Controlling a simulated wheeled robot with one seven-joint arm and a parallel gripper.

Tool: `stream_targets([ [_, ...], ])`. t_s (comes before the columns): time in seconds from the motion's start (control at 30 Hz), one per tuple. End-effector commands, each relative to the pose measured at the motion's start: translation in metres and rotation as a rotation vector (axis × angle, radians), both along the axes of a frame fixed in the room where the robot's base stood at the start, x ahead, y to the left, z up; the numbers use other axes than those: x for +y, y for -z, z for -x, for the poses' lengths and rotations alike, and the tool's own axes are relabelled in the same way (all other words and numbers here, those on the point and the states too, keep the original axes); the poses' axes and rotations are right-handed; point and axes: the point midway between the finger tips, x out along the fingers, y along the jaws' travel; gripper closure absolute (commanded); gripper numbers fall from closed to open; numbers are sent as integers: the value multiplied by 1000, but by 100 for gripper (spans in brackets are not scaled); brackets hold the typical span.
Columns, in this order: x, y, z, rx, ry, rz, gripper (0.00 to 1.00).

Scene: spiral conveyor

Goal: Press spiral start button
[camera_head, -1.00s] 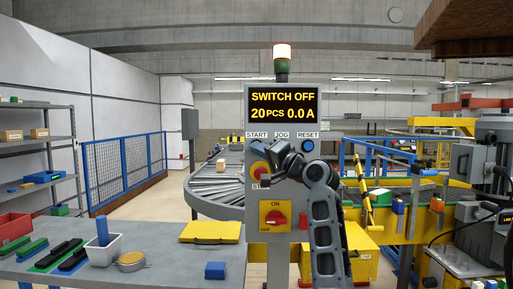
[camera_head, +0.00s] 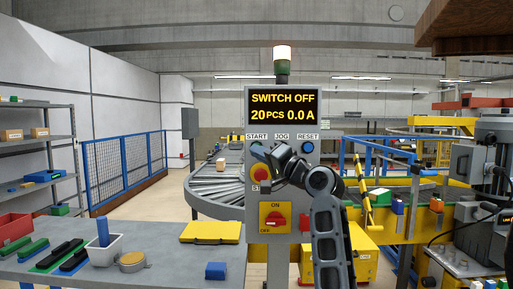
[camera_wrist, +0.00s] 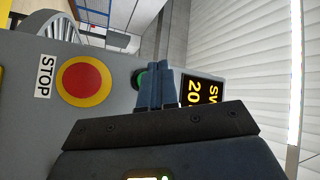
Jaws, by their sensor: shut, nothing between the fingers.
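The control panel (camera_head: 251,200) stands ahead, with a display (camera_head: 283,106) reading "SWITCH OFF 20 PCS 0.0 A". The green start button (camera_head: 257,147) shows partly under its START label, just left of my gripper (camera_head: 266,160). In the wrist view the green button (camera_wrist: 139,80) is partly hidden behind my gripper's fingers (camera_wrist: 160,72), which are shut and empty. I cannot tell whether the fingertips touch it. The red stop button (camera_wrist: 84,81) on its yellow ring lies to the left there. A red rotary switch (camera_head: 275,220) on a yellow plate sits lower on the panel.
The blue reset button (camera_head: 307,147) is at the panel's right; the jog button is hidden by my arm. A roller conveyor (camera_head: 215,190) curves behind the panel. A grey table (camera_head: 170,270) with a yellow case (camera_head: 211,232) stands at left front.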

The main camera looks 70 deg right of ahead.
Motion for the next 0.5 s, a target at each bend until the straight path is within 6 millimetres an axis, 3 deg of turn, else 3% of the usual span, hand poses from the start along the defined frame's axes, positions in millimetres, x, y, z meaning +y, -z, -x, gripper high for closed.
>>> stream_targets([
  [0.3, 26, -1, 11, 0, 0, -1, 100],
  [0.5, 30, 0, 13, 0, 0, 0, 100],
])
